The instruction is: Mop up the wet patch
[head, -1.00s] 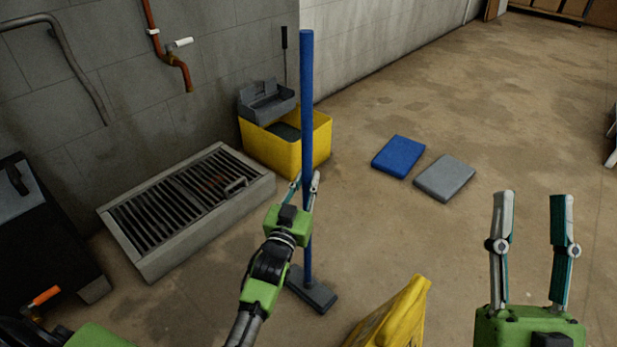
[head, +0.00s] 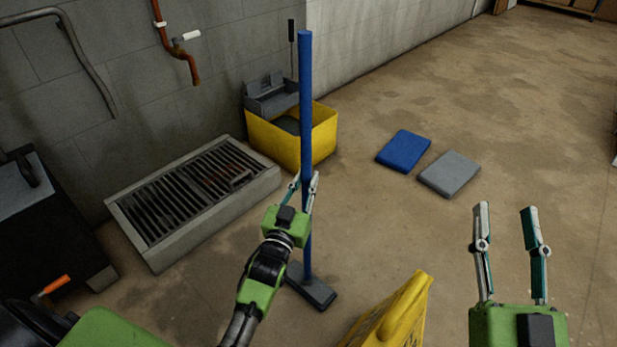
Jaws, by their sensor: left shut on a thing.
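A mop with a blue pole (head: 306,100) and a flat dark grey head (head: 318,294) stands upright in the middle of the head view. My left gripper (head: 304,187) is shut on the blue pole, low down above the mop head. The mop head is at the floor; I cannot tell whether it touches it. My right gripper (head: 506,212) is open and empty at the lower right. The floor has darker blotches in several places, and I cannot tell which is the wet patch.
A yellow mop bucket (head: 322,135) with a grey wringer stands by the wall behind the pole. A floor drain grate (head: 120,213) with a raised rim is at left. Blue (head: 403,150) and grey (head: 450,174) folded cloths lie at right. A yellow sign (head: 398,312) stands in front.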

